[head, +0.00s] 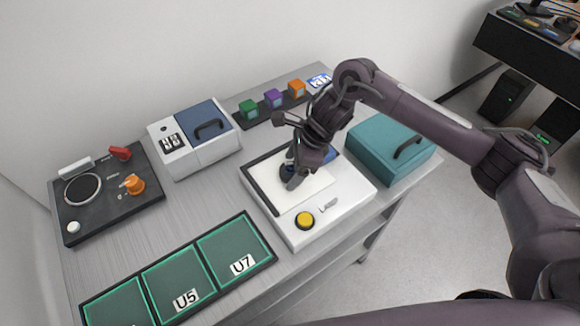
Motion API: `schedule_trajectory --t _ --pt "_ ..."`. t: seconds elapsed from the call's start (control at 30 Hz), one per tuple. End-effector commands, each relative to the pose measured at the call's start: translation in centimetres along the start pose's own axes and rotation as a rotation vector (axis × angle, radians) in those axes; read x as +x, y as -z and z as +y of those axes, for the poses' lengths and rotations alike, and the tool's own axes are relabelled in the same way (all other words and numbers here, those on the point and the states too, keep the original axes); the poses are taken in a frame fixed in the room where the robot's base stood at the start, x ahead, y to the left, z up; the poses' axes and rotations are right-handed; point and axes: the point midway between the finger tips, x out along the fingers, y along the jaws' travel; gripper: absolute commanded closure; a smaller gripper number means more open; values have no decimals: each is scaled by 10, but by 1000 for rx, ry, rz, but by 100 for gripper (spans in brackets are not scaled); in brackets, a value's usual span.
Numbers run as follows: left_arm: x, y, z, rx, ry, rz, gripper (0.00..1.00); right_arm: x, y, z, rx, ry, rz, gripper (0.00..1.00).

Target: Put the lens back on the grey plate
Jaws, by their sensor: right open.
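My right gripper (291,180) points down over the pale top of a white instrument (345,196) with a black edge strip. Its fingers are dark and small here, and its jaws are open. A dark blue patch shows beside the fingers, but I cannot tell whether it is part of the gripper or another thing. I cannot make out the lens; the gripper and wrist hide part of the instrument top. I cannot pick out the grey plate for certain. My left gripper is not in view.
The instrument has a yellow button (305,220) at its front. A teal box (367,150) stands close on its right, a white box with blue lid (172,155) behind left. A black panel (82,226) is far left. Green-edged trays (212,286) lie in front.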

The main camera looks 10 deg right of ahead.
Motion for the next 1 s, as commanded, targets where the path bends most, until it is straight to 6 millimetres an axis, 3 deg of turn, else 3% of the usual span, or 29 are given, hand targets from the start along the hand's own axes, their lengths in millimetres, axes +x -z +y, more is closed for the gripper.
schedule_trajectory --t 0.23,0.6,0.67,1.0 --pt "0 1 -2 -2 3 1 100 2 1 0 1 1 1 25" --pt "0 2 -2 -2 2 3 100 2 1 0 1 2 0 73" --pt "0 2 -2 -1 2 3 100 2 0 0 1 2 0 78" --pt "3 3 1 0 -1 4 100 -4 -3 -1 -1 3 -2 78"
